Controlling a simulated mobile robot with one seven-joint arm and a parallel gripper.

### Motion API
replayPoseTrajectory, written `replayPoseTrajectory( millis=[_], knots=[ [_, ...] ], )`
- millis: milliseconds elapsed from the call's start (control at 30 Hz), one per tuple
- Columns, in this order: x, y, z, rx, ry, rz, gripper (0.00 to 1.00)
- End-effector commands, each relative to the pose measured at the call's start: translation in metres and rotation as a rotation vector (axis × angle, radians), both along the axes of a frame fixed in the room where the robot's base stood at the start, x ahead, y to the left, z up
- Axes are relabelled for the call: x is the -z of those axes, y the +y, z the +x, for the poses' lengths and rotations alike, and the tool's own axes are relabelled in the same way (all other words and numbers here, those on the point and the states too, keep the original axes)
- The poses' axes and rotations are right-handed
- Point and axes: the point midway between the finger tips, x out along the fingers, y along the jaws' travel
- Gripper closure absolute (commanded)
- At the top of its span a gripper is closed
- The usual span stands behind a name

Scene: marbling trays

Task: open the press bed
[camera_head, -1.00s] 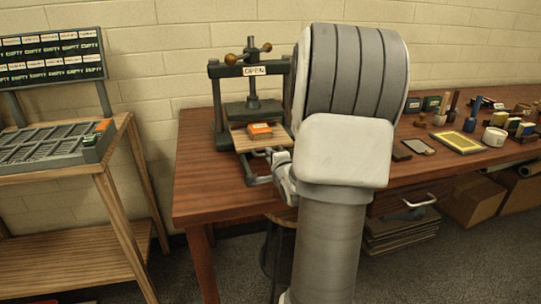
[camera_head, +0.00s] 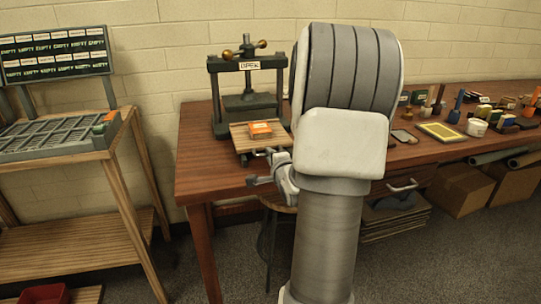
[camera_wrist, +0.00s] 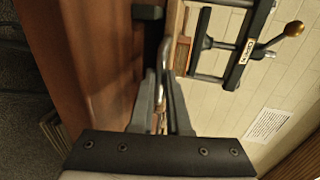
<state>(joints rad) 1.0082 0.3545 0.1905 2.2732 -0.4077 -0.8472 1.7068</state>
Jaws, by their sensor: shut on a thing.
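The press (camera_head: 249,100) is a dark metal frame with a sign reading OPEN on its crossbar, at the left end of the brown table. Its wooden bed (camera_head: 241,137) sticks out toward the table's front edge and carries a small orange box (camera_head: 260,130). The bed (camera_wrist: 183,54) shows partly in the wrist view. My gripper (camera_head: 254,180) is at the front of the bed, partly hidden by my arm. In the wrist view my gripper (camera_wrist: 163,76) is shut around a thin metal bar (camera_wrist: 170,66), which looks like the bed's handle.
The brown table (camera_head: 207,176) holds several small tools and a yellow-framed screen (camera_head: 441,132) to the right. A wooden stand (camera_head: 105,160) with a grey tray is at the left. A stool (camera_head: 272,205) is under the table. Bare floor lies in front.

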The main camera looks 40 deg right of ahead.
Motion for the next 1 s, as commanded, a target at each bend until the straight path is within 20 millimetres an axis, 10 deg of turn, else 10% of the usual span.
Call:
replayPoseTrajectory(
  millis=[633,800,1000],
  knots=[
    [0.0,0.0001,0.0002,0.0,0.0,0.0,1.0],
    [0.0,0.0001,0.0002,0.0,0.0,0.0,0.57],
    [-0.0001,0.0,0.0002,0.0,0.0,0.0,0.55]
  ],
)
